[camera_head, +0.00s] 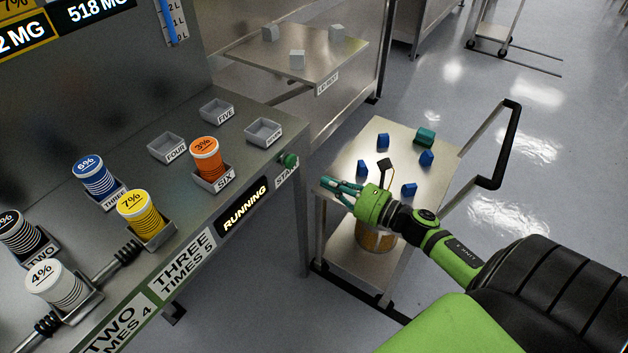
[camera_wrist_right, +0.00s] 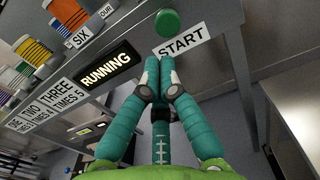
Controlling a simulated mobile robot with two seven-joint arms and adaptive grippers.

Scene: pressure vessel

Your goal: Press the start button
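The green round start button (camera_head: 289,160) sits at the right front corner of the steel bench, above a white START label (camera_head: 286,175). In the wrist view the button (camera_wrist_right: 167,22) is beyond my fingertips, with the START label (camera_wrist_right: 181,42) just below it. My right gripper (camera_head: 340,187) is to the right of and nearer than the button, apart from it. Its teal fingers (camera_wrist_right: 160,75) are drawn together with nothing between them. A lit sign on the bench front reads RUNNING (camera_head: 245,204). My left gripper is not in view.
Trays FOUR (camera_head: 167,148) and FIVE (camera_head: 217,111) are empty. A steel cart (camera_head: 335,165) with several blue blocks stands beneath my right gripper.

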